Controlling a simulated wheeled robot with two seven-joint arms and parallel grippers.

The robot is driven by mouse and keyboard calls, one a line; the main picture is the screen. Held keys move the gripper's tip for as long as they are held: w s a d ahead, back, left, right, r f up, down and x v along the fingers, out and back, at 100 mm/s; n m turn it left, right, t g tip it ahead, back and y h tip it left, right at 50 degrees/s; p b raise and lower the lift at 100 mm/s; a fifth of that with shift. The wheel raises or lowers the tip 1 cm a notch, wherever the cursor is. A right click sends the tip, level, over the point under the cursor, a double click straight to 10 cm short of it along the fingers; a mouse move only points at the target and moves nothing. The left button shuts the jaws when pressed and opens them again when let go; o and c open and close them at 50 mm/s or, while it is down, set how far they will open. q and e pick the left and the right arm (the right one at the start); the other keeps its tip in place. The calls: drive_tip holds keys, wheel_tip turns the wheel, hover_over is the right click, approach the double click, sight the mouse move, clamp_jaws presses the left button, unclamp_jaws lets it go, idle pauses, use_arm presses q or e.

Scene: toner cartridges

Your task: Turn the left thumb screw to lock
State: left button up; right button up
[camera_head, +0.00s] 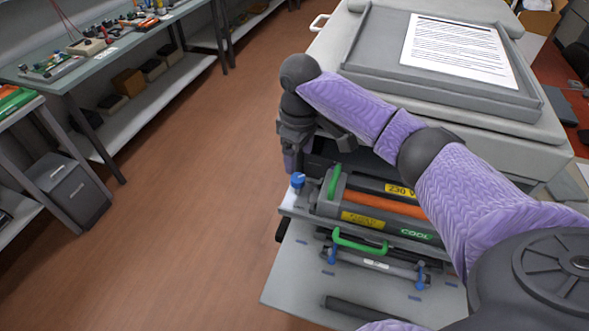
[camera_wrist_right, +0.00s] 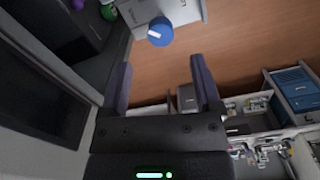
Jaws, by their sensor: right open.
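The left thumb screw (camera_head: 297,180) is a blue knob at the left corner of the pulled-out cartridge unit. It also shows in the right wrist view (camera_wrist_right: 160,31), with a short white mark on its top. My right gripper (camera_head: 292,156) is above and just behind the screw, pointing down. In the right wrist view its two purple fingers (camera_wrist_right: 160,74) are apart with nothing between them, and the screw is beyond their tips, not touched. The cartridge unit (camera_head: 390,234) has a green handle, an orange roller and yellow labels. My left gripper is out of view.
The large grey printer (camera_head: 360,75) stands behind the unit, with a printed sheet (camera_head: 455,48) on its top. A lower tray (camera_head: 290,275) with a green-handled part (camera_head: 360,243) and small blue clips lies in front. The floor at left is clear up to the workbenches (camera_head: 95,70).

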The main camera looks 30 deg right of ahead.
sight(298, 178)
wheel_tip(298, 178, down, 7)
drive_tip(key=shift+r+b, duration=0.2)
drive_tip(key=shift+b, duration=0.1)
clamp_jaws()
